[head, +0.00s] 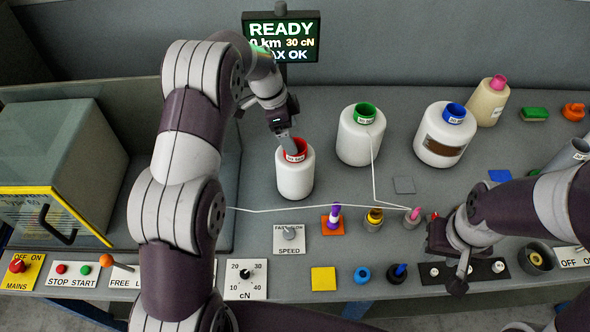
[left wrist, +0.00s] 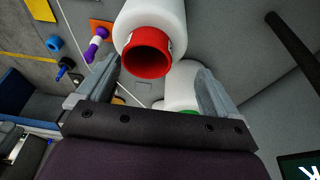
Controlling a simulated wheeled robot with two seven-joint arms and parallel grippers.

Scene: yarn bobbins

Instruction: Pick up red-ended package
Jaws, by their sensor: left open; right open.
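The red-ended package (head: 295,178) is a white bobbin with a red collar at its top. It stands upright on the grey bench in the middle of the head view. My left gripper (head: 288,147) is at its red end, with fingers pointing down. In the left wrist view the red end (left wrist: 148,55) shows between and just beyond the spread fingers of the left gripper (left wrist: 155,85), its white body going up out of frame. I cannot tell whether a finger touches it. My right gripper (head: 456,270) is at the right, low over the bench front, away from the package.
A green-ended bobbin (head: 360,140) and a blue-ended bobbin (head: 443,140) stand to the right. A pink-ended cone (head: 488,103) is behind them. A white yarn (head: 300,208) crosses in front of the red-ended package. Knobs and a speed switch (head: 289,236) line the bench front.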

